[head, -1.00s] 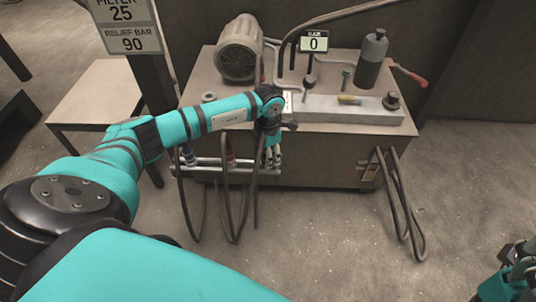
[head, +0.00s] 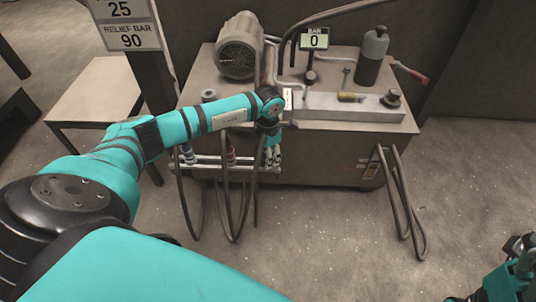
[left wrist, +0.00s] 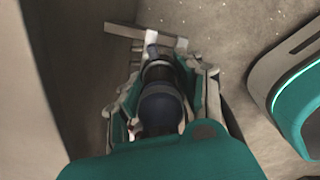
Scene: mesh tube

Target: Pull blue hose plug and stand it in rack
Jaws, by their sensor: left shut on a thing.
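My left gripper (head: 272,152) points down at the right end of a metal rail rack (head: 207,159) on the front of the bench. In the left wrist view its fingers are shut around a dark blue plug (left wrist: 160,108). Its lower end is dark, and a pale bar (left wrist: 145,34) shows just beyond it. In the head view the gripper mostly hides this plug. Another bluish plug (head: 188,154) and a reddish plug (head: 231,155) stand in the rack, with hoses hanging below. My right gripper (head: 512,272) is partly in view at the lower right corner; its jaws are unclear.
The bench (head: 320,155) carries a motor (head: 239,47), a gauge reading 0 (head: 314,39), a dark bottle (head: 372,58), a grey block (head: 330,107) and a red-handled lever (head: 411,72). A looped hose (head: 402,205) hangs at the right front. The floor in front is clear.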

